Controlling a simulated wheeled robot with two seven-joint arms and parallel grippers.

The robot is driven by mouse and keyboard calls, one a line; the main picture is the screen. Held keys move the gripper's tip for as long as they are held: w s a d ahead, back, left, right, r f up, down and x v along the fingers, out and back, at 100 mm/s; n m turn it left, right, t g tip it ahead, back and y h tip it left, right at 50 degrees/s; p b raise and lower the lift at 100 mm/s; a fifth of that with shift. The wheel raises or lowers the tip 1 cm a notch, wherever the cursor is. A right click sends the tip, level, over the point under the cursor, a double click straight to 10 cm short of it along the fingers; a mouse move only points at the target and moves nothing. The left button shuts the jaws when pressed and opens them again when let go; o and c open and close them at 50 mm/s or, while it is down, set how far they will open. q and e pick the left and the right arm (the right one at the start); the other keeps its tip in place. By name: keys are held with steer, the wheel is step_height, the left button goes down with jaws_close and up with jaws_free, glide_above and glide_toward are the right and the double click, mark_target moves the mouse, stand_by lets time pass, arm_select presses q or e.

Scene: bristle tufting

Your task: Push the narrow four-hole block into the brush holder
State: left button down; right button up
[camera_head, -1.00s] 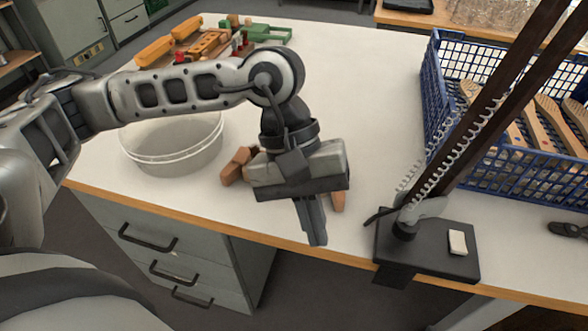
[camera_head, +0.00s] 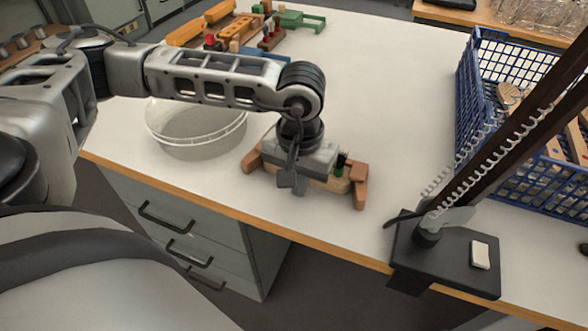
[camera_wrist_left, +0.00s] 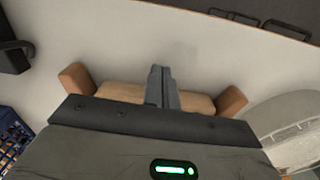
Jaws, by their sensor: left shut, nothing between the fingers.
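The brush holder shows its two reddish-brown end pieces, one at the left (camera_head: 253,162) and one at the right (camera_head: 360,188), near the table's front edge. A pale wooden block (camera_wrist_left: 120,92) lies between them in the wrist view; I cannot tell its holes or how deep it sits. The gripper hides much of the holder in the head view.
A clear round tub (camera_head: 196,130) stands left of the holder. A blue crate (camera_head: 463,120) with wooden brush bodies is at the right. A black stand base (camera_head: 445,262) with a leaning post sits at the front edge. Yellow, green and blue parts lie at the back left.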

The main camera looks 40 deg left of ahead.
arm_select(q)
steer(key=shift+w+a, duration=0.15)
steer(key=shift+w, duration=0.8)
arm_select(e)
steer(key=shift+w+r, duration=0.1)
steer(key=shift+w, duration=0.15)
arm_select(q)
steer(key=shift+w+f+b, duration=0.15)
steer(key=shift+w+b, duration=0.15)
steer(key=shift+w, duration=0.05)
steer(key=shift+w+a+b, duration=0.15)
steer(key=shift+w+b, duration=0.3)
steer(key=shift+w, duration=0.25)
steer(key=shift+r, duration=0.25)
arm_select(e)
steer(key=shift+s+f, duration=0.3)
